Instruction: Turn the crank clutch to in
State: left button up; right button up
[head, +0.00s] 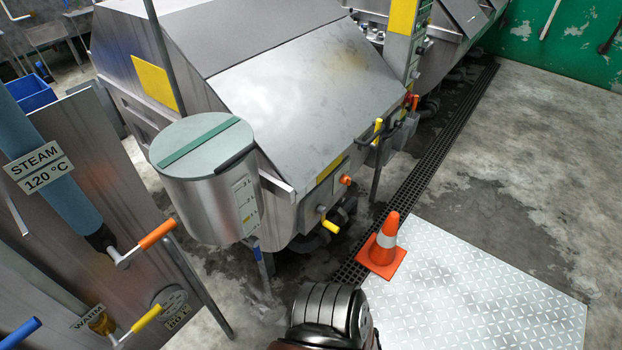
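No part is readably marked as the crank clutch, and I cannot tell which handle belongs to it. On the front of the steel drum machine (300,95), a yellow upright handle (378,126) stands by a small grey box at the right corner. An orange-red knob (345,180) sits on the front panel. A lower yellow handle (330,226) sticks out below it. A red-orange handle (415,102) shows farther back on the post. Any in or out marks are too small to read. Neither gripper is in view; a dark rounded part at the bottom centre appears to be mine.
A lidded steel tank (208,190) stands at the machine's left front. A steam pipe (45,160) and a panel with orange and yellow valve handles (158,234) are at left. An orange cone (384,245) stands by the floor grate and tread plate (480,300). Floor at right is clear.

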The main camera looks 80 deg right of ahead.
aim_at(345, 180)
jog(key=z, duration=2.9)
